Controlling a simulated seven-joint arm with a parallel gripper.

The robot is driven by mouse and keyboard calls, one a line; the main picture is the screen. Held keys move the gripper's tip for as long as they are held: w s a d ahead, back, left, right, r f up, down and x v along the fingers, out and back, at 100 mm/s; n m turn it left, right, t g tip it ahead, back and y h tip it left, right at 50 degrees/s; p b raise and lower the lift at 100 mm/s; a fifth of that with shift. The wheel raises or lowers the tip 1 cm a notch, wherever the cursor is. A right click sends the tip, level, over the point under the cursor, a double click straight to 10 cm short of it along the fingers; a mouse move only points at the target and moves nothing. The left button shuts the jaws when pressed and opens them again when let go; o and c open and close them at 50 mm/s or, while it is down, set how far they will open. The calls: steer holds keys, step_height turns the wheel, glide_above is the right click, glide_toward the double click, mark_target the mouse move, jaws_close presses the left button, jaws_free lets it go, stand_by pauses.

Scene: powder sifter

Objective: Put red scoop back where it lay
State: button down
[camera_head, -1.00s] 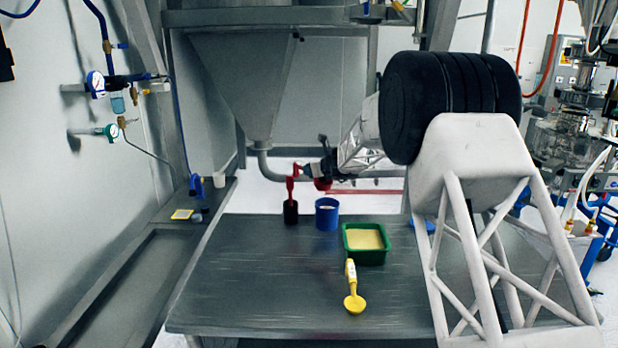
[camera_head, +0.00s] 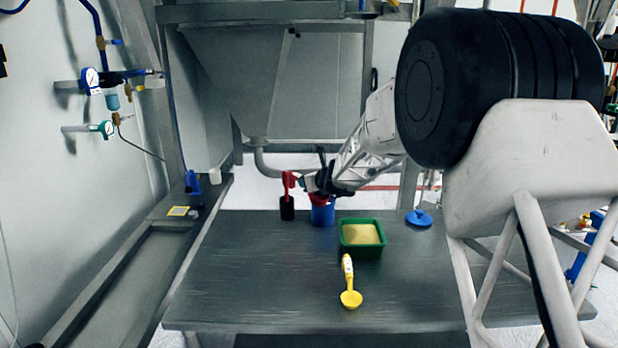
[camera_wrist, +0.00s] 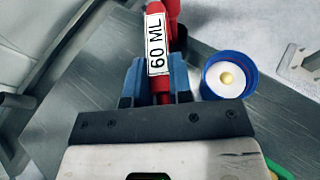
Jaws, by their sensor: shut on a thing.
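My gripper (camera_head: 314,183) is over the far part of the table, close above the blue cup. In the wrist view my gripper (camera_wrist: 160,85) is shut on the red scoop's handle (camera_wrist: 160,60), which bears a "60 ML" label. In the head view a red part of the scoop (camera_head: 318,199) shows just below my gripper, at the blue cup's rim; I cannot tell whether it touches. The scoop's bowl is not clearly seen in the wrist view. A red upright thing (camera_head: 289,180) rises from a black holder (camera_head: 287,208) left of the cup.
The blue cup (camera_head: 323,216) has a white inside with a yellowish spot in the wrist view (camera_wrist: 229,76). A green tray of yellow powder (camera_head: 362,253), a yellow scoop (camera_head: 350,299) and a blue lid (camera_head: 418,218) are on the table. The table's left front (camera_head: 245,285) is clear.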

steer(key=s+f, duration=0.2)
steer(key=s, duration=0.7)
steer(key=s+a+f, duration=0.1)
steer(key=s+f, duration=0.2)
steer(key=s, duration=0.6)
steer(key=s+a+f+m+h, duration=0.1)
steer(key=s+f, duration=0.2)
steer(key=s, duration=0.6)
steer(key=shift+a+t, duration=0.25)
steer(key=shift+t, duration=0.05)
steer(key=shift+f, duration=0.15)
steer(key=shift+f, duration=3.2)
steer(key=shift+f, duration=0.7)
steer(key=c, duration=0.9)
jaws_free()
steer(key=shift+c, duration=0.2)
steer(key=shift+s+d+r, duration=0.1)
steer(key=shift+v, duration=3.75)
